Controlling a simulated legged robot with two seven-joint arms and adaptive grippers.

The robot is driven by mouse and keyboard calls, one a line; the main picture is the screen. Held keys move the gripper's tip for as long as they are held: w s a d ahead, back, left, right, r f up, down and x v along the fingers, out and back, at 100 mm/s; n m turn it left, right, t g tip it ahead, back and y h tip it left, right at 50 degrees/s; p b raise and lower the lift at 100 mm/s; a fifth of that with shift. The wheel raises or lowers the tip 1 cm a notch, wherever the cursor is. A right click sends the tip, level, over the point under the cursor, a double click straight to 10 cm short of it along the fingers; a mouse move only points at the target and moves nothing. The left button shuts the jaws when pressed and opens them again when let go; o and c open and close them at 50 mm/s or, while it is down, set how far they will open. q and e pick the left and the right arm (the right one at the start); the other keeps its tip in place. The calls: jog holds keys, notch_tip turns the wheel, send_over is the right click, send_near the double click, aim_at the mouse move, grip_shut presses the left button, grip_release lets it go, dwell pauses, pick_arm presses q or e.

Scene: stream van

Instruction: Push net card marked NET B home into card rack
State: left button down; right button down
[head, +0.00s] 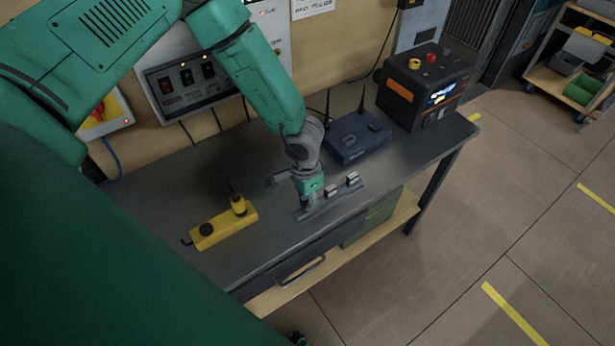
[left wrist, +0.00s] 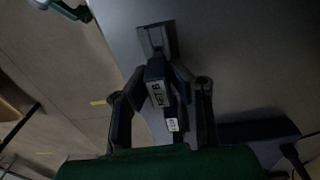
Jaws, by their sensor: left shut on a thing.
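My left gripper (head: 309,203) is over the near end of the card rack (head: 348,196), a low grey strip on the bench. In the left wrist view the gripper (left wrist: 160,75) is shut on the dark NET B card (left wrist: 156,70), whose white label faces the camera. The grey rack end (left wrist: 155,38) shows beyond it. Another labelled card (left wrist: 172,125) stands behind in line with it. I cannot tell how deep the NET B card sits. A green and dark piece, seemingly my right gripper (left wrist: 68,8), shows at that view's top left; its fingers are unclear.
A dark router (head: 358,141) with antennas and a black-orange power unit (head: 424,88) stand behind and right of the rack. The bench's front edge is close to the rack.

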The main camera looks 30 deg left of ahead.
pick_arm(q)
jog(key=shift+f+b, duration=0.55)
jog(key=shift+f, duration=0.55)
dwell(0.4)
jog(key=c, duration=1.4)
grip_release()
jog(key=shift+r, duration=0.25)
jog(key=r, duration=1.1)
jog(key=shift+a+r, duration=0.2)
jog(key=shift+a, duration=0.1)
